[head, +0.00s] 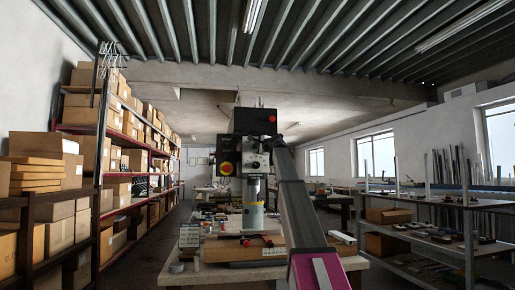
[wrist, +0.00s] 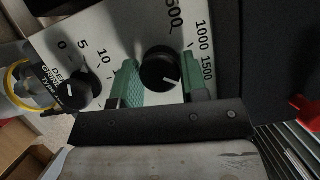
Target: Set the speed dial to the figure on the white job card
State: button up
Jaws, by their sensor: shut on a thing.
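The speed dial (wrist: 158,70) is a round black knob on a pale panel in the wrist view. Figures 500, 1000 and 1500 show beside it. A short white mark on the knob points to its lower right; the figure there is not visible. My gripper (wrist: 158,82) has its green fingers on either side of the knob, shut on it. In the head view my arm reaches the drilling machine's head (head: 254,140), and my fingertips cannot be made out. No white job card can be surely told, and no figure on one is readable.
A second black knob (wrist: 70,88), marked 0, 5, 10, sits left on the panel. A red part (wrist: 305,105) juts at the right. Shelves stand both sides.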

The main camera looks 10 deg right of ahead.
jog(key=shift+f+m+t, duration=0.15)
jog(key=shift+m+t, duration=0.75)
jog(key=shift+m, duration=1.5)
jog(key=o, duration=0.9)
jog(key=shift+s, duration=0.15)
jog(key=v, duration=1)
jog(key=shift+s+d+f, duration=0.1)
jog(key=shift+s, duration=0.2)
